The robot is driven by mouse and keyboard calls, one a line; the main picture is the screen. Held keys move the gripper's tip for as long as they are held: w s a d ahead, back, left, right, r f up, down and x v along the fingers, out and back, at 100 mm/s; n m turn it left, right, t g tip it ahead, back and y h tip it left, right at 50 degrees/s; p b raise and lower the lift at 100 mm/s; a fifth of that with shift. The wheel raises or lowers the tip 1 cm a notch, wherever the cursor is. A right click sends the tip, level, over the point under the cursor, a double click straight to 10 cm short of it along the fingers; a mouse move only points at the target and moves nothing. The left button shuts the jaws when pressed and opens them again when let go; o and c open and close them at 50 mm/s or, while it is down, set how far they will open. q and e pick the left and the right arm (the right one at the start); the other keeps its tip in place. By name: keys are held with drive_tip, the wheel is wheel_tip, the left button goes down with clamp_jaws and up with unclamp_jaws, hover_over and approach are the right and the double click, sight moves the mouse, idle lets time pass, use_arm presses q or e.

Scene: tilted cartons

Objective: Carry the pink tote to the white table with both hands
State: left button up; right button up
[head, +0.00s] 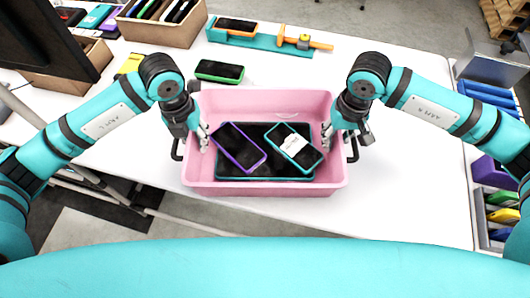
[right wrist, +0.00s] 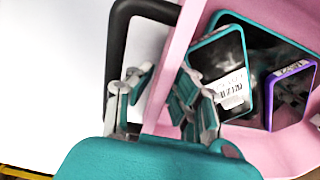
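The pink tote (head: 265,190) stands on a white table top (head: 405,205) in the middle of the head view, with black handles at its left and right sides. It holds a dark tablet, a purple-edged phone (head: 238,148) and a teal-edged phone (head: 294,147). My left gripper (head: 201,136) is at the tote's left wall; its finger gap is unclear. My right gripper (head: 328,136) is at the right wall. In the right wrist view, the right gripper (right wrist: 165,95) has its fingers apart, one each side of the pink wall, beside the black handle (right wrist: 117,50).
Behind the tote lie a green-edged phone (head: 220,71) and a teal tray (head: 265,42) with orange items. Cardboard cartons (head: 165,28) stand at the back left, near a dark screen (head: 45,40). Bins with coloured items (head: 495,190) stand to the right. The table is clear right of the tote.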

use_arm(q)
drive_tip(key=shift+o, duration=0.8)
drive_tip(key=shift+r, duration=0.1)
use_arm(e)
drive_tip(key=shift+o, duration=0.8)
use_arm(q)
wheel_tip(320, 180, up, 8)
drive_tip(key=shift+a+f, duration=0.1)
drive_tip(key=shift+a, duration=0.05)
use_arm(e)
wheel_tip(320, 180, up, 12)
drive_tip(key=shift+d, duration=0.3)
use_arm(q)
drive_tip(key=shift+s, duration=0.1)
use_arm(e)
drive_tip(key=shift+s, duration=0.1)
